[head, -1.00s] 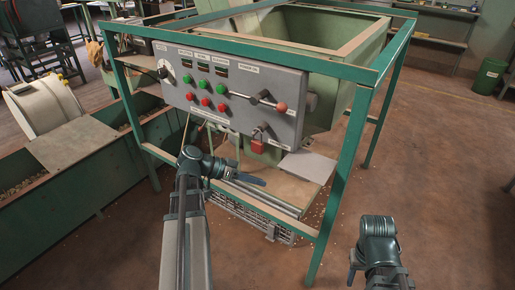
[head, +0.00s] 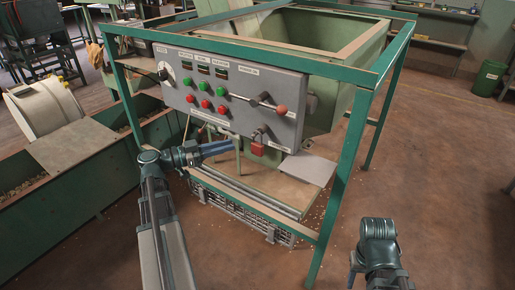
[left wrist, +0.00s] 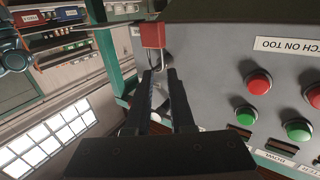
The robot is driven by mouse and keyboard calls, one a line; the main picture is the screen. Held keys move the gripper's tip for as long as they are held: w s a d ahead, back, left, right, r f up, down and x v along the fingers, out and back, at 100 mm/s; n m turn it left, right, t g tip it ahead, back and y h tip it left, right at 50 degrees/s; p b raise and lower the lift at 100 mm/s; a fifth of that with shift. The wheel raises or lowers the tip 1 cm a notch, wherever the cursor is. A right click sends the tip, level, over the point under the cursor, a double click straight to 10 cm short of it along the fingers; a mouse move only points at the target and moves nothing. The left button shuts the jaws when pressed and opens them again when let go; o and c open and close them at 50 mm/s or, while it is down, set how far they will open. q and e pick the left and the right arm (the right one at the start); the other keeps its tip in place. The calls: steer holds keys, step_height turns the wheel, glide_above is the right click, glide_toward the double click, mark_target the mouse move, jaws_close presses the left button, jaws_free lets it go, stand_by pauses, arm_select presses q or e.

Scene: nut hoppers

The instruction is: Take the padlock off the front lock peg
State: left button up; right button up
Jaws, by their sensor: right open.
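The red padlock (head: 257,149) hangs at the lower right of the grey control panel, below a dark lock peg (head: 262,129).
The grey panel (head: 205,118) carries red and green buttons, a dial and a lever with a red knob (head: 281,109) above the padlock. A green frame (head: 335,190) surrounds the hopper. A grey plate (head: 308,168) lies below right.

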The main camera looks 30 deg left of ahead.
arm_select(q)
steer(key=x, duration=0.8)
steer(key=shift+w, duration=0.2)
steer(key=shift+r, duration=0.1)
steer(key=shift+c, duration=0.3)
jaws_close()
stand_by(0.9)
